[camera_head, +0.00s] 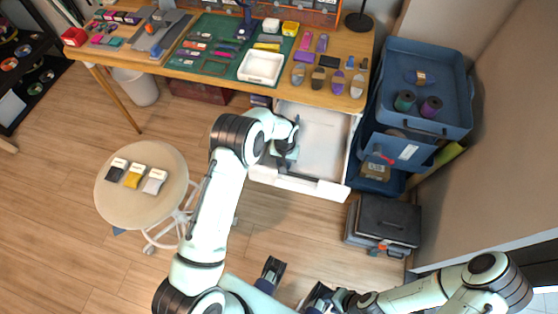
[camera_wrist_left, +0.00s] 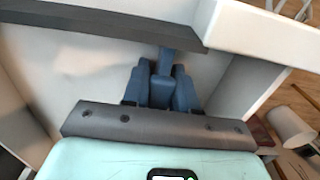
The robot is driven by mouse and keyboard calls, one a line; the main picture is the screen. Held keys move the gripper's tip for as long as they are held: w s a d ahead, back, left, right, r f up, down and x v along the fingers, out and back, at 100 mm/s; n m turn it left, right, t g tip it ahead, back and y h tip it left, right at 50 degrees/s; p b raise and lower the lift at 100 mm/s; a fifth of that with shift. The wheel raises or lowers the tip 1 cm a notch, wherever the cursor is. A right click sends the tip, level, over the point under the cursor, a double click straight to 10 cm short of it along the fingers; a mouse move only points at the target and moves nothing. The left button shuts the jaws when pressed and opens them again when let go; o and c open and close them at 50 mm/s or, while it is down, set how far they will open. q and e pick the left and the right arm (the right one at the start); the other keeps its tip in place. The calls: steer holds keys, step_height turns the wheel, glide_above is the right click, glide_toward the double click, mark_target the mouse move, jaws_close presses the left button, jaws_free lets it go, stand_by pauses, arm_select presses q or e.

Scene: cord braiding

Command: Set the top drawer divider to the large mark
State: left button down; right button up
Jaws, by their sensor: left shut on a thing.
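The open top drawer (camera_head: 325,135) is white and pulled out below the workbench. The dark grey divider (camera_head: 300,178) is a bar across the drawer, near its front. It shows in the left wrist view as a long bar (camera_wrist_left: 90,25) across the top. My left gripper (camera_head: 287,150) reaches down into the drawer. In the wrist view its blue fingers (camera_wrist_left: 163,82) are closed on a blue tab at the divider. My right gripper (camera_head: 296,283) is low in the head view, away from the drawer, with its dark fingers apart and empty. I cannot make out any size marks.
The workbench (camera_head: 190,75) behind the drawer holds a green mat, a white tray (camera_head: 260,67) and several small tools. Blue bins (camera_head: 425,85) stand on the right, with a dark case (camera_head: 385,222) below. A round stool (camera_head: 135,205) with several packets stands left. Floor lies clear between.

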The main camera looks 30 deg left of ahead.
arm_select(q)
steer(key=w+d, duration=0.1)
steer(key=d, duration=0.3)
steer(key=w+d+b, duration=0.1)
steer(key=d, duration=0.3)
steer(key=w+d+b, duration=0.1)
steer(key=d, duration=0.3)
steer(key=shift+d, duration=0.35)
steer(key=c, duration=1)
jaws_free()
steer(key=shift+o, duration=0.2)
step_height(320, 180, up, 14)
steer(key=shift+f+p, duration=0.25)
steer(key=shift+p, duration=0.15)
